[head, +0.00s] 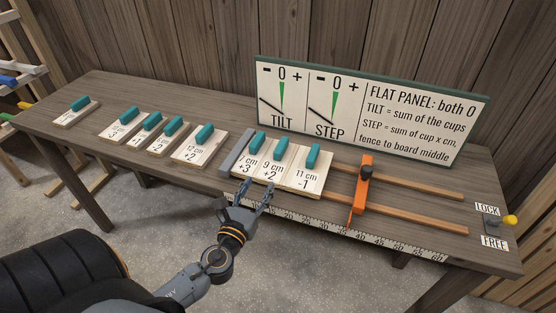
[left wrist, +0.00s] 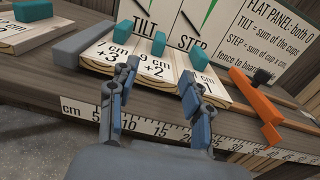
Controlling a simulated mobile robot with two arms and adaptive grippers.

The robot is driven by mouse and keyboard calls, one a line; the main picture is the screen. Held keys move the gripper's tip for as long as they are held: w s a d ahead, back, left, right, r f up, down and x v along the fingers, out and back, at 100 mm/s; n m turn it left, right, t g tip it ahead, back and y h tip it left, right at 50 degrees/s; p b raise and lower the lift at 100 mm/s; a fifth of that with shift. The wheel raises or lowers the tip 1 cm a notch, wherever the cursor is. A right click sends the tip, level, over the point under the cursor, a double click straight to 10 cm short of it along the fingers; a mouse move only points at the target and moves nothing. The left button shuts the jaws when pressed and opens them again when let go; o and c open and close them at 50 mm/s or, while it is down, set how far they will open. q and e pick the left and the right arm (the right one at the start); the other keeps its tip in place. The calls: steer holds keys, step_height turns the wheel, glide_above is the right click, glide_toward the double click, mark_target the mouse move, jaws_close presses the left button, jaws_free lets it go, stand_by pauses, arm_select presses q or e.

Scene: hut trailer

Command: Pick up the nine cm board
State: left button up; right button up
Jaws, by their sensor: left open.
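The nine cm board (head: 271,168) is a pale wooden board marked "9 cm +2" with a teal handle. It lies on the bench between the 7 cm board (head: 247,168) and the 11 cm board (head: 306,179), side by side with them. My left gripper (head: 258,186) is open and empty at the front ends of these boards, by the bench's front edge. In the left wrist view, the nine cm board (left wrist: 157,68) shows between the two fingers of the left gripper (left wrist: 160,66), its teal handle farther back. My right gripper is out of view.
A grey fence block (head: 236,152) stands left of the row. An orange clamp (head: 362,183) stands on wooden rails at right. Several other handled boards lie at left. A sign (head: 412,112) stands behind, and a ruler runs along the front edge.

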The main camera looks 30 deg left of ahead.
arm_select(q)
steer(key=p, duration=0.2)
glide_toward(276, 154)
steer(key=w, duration=0.4)
steer(key=shift+a+r+m, duration=0.2)
steer(key=shift+a+m, duration=0.15)
steer(key=shift+m, duration=0.05)
steer(key=x, duration=0.4)
steer(key=shift+w+a+f, duration=0.15)
steer(key=shift+w+f, duration=0.05)
steer(key=shift+w, duration=0.4)
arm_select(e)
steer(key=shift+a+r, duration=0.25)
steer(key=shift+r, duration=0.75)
arm_select(q)
steer(key=shift+s, duration=0.1)
steer(key=shift+c, duration=0.2)
steer(key=shift+a, duration=0.1)
jaws_close()
